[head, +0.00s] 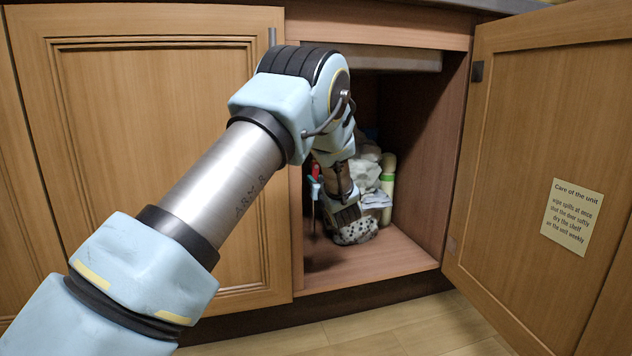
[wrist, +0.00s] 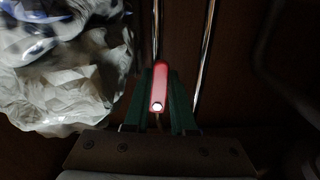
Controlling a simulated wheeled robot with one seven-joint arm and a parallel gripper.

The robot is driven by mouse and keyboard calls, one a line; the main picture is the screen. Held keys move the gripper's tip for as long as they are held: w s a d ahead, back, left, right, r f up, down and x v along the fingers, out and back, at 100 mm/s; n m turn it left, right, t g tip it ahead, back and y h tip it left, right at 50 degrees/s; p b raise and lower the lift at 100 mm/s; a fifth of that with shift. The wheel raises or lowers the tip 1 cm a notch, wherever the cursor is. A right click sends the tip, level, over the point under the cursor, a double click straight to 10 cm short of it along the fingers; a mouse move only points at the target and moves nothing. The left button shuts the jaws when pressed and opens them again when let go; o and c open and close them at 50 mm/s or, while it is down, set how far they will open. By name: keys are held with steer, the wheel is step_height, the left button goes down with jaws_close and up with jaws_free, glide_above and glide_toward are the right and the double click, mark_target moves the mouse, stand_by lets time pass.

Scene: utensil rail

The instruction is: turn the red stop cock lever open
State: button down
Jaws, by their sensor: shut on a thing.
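The lever lies in front of a thin shiny pipe (wrist: 156,28). The valve body under the lever is hidden. In the head view my arm reaches into the open cupboard and hides most of the grip. A small red part (head: 316,170) shows left of my wrist there; I cannot tell whether it is the lever.
A second shiny pipe (wrist: 206,60) runs to the right of the lever. Crumpled pale bags (wrist: 75,85) crowd the left side. The cupboard door (head: 510,150) is open at right.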

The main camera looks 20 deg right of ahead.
steer(key=shift+s+d+n+p, duration=0.1)
steer(key=shift+d+n+p, duration=0.15)
steer(key=shift+n+p, duration=0.35)
steer(key=c, duration=1)
jaws_free()
